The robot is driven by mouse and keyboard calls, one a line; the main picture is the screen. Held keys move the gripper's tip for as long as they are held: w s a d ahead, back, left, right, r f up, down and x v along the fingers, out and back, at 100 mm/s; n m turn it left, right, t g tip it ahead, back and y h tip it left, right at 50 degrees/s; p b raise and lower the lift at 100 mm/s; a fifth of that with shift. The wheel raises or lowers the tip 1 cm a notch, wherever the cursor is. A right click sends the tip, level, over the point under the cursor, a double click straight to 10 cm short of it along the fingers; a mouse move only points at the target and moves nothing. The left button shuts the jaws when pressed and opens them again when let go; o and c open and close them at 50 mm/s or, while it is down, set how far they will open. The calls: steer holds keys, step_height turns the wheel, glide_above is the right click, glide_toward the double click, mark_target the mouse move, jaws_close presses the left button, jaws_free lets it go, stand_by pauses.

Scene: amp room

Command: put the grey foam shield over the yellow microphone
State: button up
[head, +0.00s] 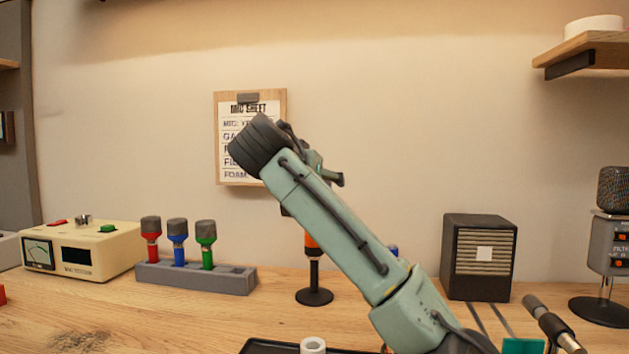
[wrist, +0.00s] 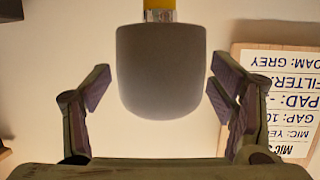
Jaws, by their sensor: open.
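In the wrist view, which looks upside down, the grey foam shield (wrist: 160,70) is a rounded dark-grey cap. It sits on the end of a yellow body, the yellow microphone (wrist: 159,11), of which only a short band shows. My gripper (wrist: 158,88) is open, with a finger on each side of the shield and a visible gap on both sides. In the head view, my gripper (head: 328,172) is raised in front of the wall. My arm hides the shield and the yellow microphone there; a black stand (head: 314,296) with an orange part shows below it.
A grey rack (head: 196,279) with red, blue and green microphones stands left of the stand, beside a cream meter box (head: 80,251). A dark speaker box (head: 479,257) stands right. A mic sheet clipboard (head: 251,178) hangs behind my gripper. A white ring (head: 313,345) is at the front.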

steer(key=v, duration=1.2)
stand_by(0.3)
